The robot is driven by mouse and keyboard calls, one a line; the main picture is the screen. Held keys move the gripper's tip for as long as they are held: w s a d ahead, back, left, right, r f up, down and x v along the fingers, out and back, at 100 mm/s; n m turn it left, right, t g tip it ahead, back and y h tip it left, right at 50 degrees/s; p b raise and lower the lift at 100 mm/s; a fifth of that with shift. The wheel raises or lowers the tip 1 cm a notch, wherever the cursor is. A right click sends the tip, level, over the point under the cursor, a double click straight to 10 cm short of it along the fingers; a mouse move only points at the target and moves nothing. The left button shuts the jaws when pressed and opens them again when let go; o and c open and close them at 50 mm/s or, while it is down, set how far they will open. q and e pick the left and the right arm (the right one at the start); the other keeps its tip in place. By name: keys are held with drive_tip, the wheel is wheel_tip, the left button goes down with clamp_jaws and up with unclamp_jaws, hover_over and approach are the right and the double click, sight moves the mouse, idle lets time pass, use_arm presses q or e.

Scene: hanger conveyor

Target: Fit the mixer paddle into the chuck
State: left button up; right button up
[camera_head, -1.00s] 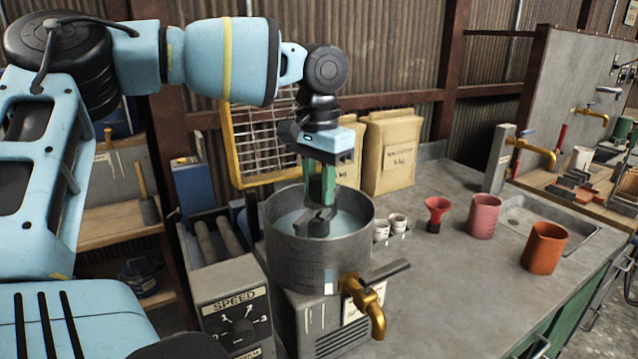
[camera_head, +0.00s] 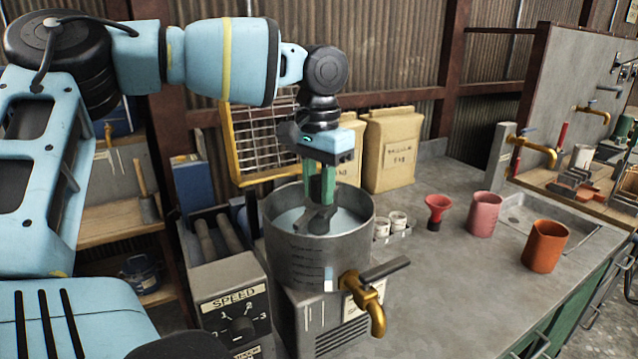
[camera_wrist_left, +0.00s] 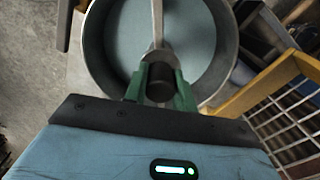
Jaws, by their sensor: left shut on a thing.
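My left gripper (camera_head: 321,198) points down over the steel pot (camera_head: 310,255). Its green fingers are shut on the mixer paddle (camera_head: 318,218), a dark grey piece at the mouth of the pot, above or partly in the pale blue liquid. In the left wrist view, the gripper (camera_wrist_left: 160,68) has the paddle's dark round end (camera_wrist_left: 159,90) between its fingers, and a grey part runs up the picture over the pot (camera_wrist_left: 92,45). I cannot make out the chuck for certain in either view. My right gripper is not in view.
The pot has a brass tap (camera_head: 368,305) in front and stands by a speed dial box (camera_head: 235,300). A yellow-framed grid (camera_head: 240,150) and paper sacks (camera_head: 390,150) stand behind. A red funnel (camera_head: 437,210), pink cup (camera_head: 484,214) and orange jug (camera_head: 544,246) stand right. The front counter is clear.

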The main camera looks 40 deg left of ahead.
use_arm(q)
drive_tip(key=shift+f, duration=0.35)
drive_tip(key=o, duration=0.7)
drive_tip(key=shift+o, duration=0.2)
drive_tip(key=o, duration=0.5)
drive_tip(key=shift+f, duration=0.1)
drive_tip(key=shift+r+b, duration=0.3)
drive_tip(key=shift+r, duration=3.7)
